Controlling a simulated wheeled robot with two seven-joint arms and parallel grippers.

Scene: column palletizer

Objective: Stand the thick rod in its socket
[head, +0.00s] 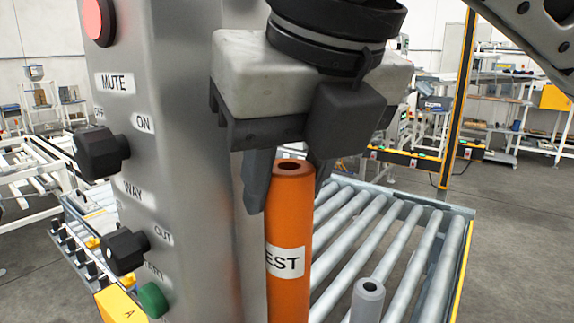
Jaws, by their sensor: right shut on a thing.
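A thick orange rod (288,215) stands upright near the middle of the head view, with a white label ending in "EST" and a hole in its top. My right gripper (290,178) comes from above and is shut on the rod near its top, one finger on each side. The rod's lower end is cut off by the bottom of the picture, and I cannot see a socket. My left gripper is not in view.
A grey control column (175,200) with knobs and buttons stands close on the left, beside the rod. A grey post with a hollow top (368,300) is to the right of the rod. A roller conveyor (420,250) lies behind, with open floor (520,240) to its right.

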